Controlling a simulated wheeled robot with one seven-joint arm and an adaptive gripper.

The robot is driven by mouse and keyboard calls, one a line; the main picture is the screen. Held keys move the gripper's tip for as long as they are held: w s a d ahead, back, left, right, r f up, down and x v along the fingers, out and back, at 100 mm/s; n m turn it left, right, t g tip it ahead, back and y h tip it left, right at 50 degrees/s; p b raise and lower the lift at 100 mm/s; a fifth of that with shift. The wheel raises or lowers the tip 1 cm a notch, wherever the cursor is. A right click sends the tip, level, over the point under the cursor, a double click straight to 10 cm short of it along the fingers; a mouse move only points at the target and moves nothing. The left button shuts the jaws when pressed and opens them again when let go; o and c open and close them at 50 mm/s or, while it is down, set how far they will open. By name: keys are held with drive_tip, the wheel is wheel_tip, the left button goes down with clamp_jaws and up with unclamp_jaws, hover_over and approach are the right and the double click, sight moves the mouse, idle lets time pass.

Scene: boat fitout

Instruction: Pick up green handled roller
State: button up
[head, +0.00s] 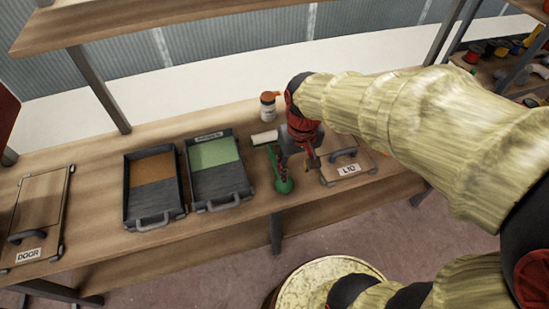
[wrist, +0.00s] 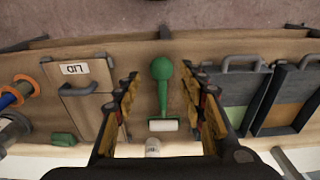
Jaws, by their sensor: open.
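The green handled roller (head: 283,178) lies on the wooden bench, its green handle toward the front edge and its white roller head (head: 264,138) toward the back. In the wrist view the green handle (wrist: 163,72) and white head (wrist: 163,125) lie in line between my open fingers. My gripper (head: 297,165) is open above the roller, with a finger on either side of it in the wrist view (wrist: 165,95). The fingers look apart from the handle. My gripper hides part of the roller in the head view.
Two paint trays, one orange (head: 153,167) and one green (head: 216,153), stand left of the roller. A panel marked LID (head: 340,172) lies close on the right. A bottle with an orange cap (head: 268,108) stands behind. A panel marked DOOR (head: 40,215) lies far left.

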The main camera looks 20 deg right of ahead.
drive_tip(key=g+p, duration=0.2)
hover_over(274, 158)
drive_tip(key=s, duration=0.4)
drive_tip(key=f, duration=1.2)
drive_tip(key=shift+s+d+f, duration=0.2)
drive_tip(key=shift+t, duration=0.5)
drive_tip(key=w, duration=0.4)
drive_tip(key=shift+w+r, duration=0.15)
drive_tip(key=shift+r, duration=0.1)
drive_tip(key=shift+w+f+b, duration=0.1)
drive_tip(key=shift+w+b, duration=0.05)
drive_tip(key=shift+b, duration=0.15)
wheel_tip(274, 158, down, 7)
drive_tip(key=b, duration=0.2)
drive_tip(key=shift+a+f+b, duration=0.15)
drive_tip(key=shift+b, duration=0.2)
clamp_jaws()
